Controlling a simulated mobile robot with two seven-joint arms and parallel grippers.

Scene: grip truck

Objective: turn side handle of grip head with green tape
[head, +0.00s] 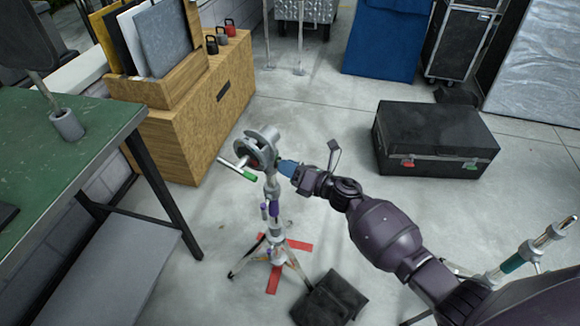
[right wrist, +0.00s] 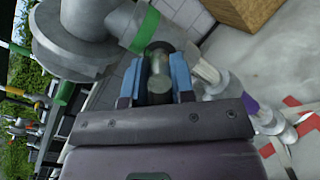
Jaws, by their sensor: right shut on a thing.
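The grip head (head: 262,146) is a grey metal disc clamp on top of a stand in the middle of the head view. A side handle with green tape (head: 249,175) sticks out to its left. In the right wrist view, the grip head (right wrist: 75,38) fills the upper left, and a band of green tape (right wrist: 145,28) shows on it. My right gripper (head: 287,167) is at the right side of the head. My left gripper is not in view.
The stand (head: 275,232) has legs over red tape on the floor, with a black bag (head: 330,298) beside it. A green table (head: 60,150) is at left, a wooden cabinet (head: 200,115) behind, and a black case (head: 434,140) at right. Open floor lies between.

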